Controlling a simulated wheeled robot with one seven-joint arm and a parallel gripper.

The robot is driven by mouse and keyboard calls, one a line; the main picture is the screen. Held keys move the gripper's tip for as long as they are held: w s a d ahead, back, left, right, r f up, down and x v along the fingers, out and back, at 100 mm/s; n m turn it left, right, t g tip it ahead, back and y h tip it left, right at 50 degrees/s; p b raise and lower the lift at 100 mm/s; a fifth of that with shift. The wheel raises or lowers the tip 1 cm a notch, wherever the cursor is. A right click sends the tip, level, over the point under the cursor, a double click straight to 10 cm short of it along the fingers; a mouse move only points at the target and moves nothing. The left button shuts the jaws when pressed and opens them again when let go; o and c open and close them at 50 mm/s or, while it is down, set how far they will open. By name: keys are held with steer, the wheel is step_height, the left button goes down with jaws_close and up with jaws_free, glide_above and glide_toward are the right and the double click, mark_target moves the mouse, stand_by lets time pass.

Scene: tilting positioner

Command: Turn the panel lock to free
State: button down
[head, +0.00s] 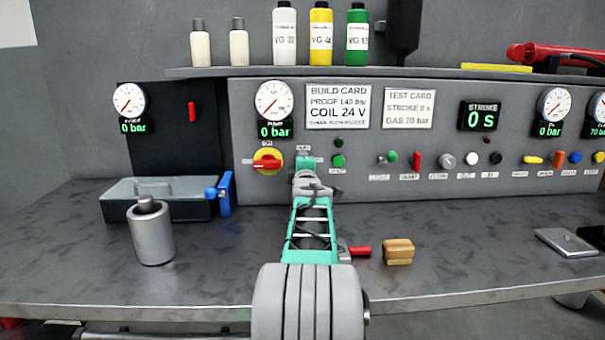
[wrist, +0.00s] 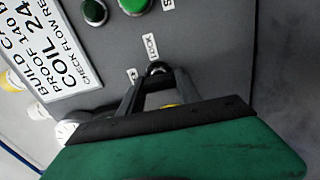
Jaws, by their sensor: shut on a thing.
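The panel lock (wrist: 156,68) is a small dark knob with a pale rim, under a white label that appears to read LOCK, in the wrist view. My gripper (wrist: 160,75) reaches the panel there, with its two dark fingers on either side of the knob, shut on it. In the head view my gripper (head: 305,162) is at the panel between the red-yellow rotary switch and a green button, and it hides the lock. Which way the lock is turned cannot be made out.
Close by are the red-yellow rotary switch (head: 267,161) on the left and a green button (head: 338,160) on the right. The build card (head: 338,106) is above. A grey cylinder (head: 151,233), a tray (head: 160,208) and a wooden block (head: 398,251) stand on the bench.

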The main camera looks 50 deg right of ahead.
steer(key=shift+n, duration=0.4)
steer(key=c, duration=0.8)
jaws_free()
steer(key=shift+c, duration=0.2)
steer(key=v, duration=0.7)
steer(key=shift+s+a+b, duration=0.25)
steer(key=shift+a+b, duration=0.05)
steer(key=shift+b, duration=0.05)
